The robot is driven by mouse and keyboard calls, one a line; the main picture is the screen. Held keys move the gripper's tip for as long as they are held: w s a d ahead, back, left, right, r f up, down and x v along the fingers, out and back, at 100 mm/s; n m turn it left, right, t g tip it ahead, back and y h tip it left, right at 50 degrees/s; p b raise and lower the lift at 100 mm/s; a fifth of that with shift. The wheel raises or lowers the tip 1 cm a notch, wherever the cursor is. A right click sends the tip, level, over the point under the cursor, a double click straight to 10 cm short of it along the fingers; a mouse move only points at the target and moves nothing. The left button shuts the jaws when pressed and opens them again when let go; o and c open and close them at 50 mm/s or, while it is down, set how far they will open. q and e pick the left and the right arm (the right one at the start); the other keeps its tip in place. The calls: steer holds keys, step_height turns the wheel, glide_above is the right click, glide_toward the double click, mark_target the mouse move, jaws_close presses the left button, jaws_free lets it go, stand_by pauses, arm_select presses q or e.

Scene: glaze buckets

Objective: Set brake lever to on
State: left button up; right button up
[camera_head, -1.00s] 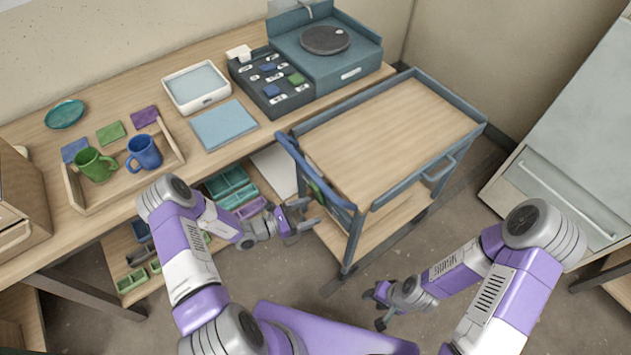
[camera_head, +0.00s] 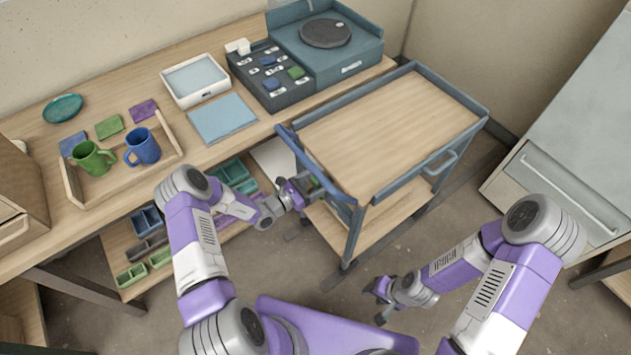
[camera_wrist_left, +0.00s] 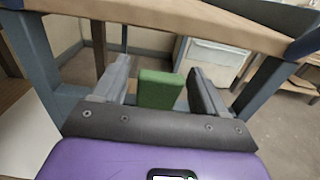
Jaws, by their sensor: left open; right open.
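The cart (camera_head: 462,104) has a blue-grey frame, a wooden top and a blue push handle on its left side. A green block (camera_wrist_left: 158,90), which looks like the brake lever's grip, stands between the two fingers of my left gripper (camera_wrist_left: 160,88) in the left wrist view, with gaps on both sides. In the head view my left gripper (camera_head: 308,190) is open at the cart's handle end, and the lever there is mostly hidden by it. My right gripper (camera_head: 380,300) is open and empty above the floor, in front of the cart.
A workbench (camera_head: 100,220) runs along the left with a wooden tray (camera_head: 80,200), a green mug (camera_head: 92,158) and a blue mug (camera_head: 143,147). The cart's top is bare. A grey cabinet (camera_head: 570,190) stands at the right, with open floor between.

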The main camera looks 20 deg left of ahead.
arm_select(q)
steer(key=shift+c, duration=0.3)
jaws_close()
steer(key=shift+s+f, duration=0.1)
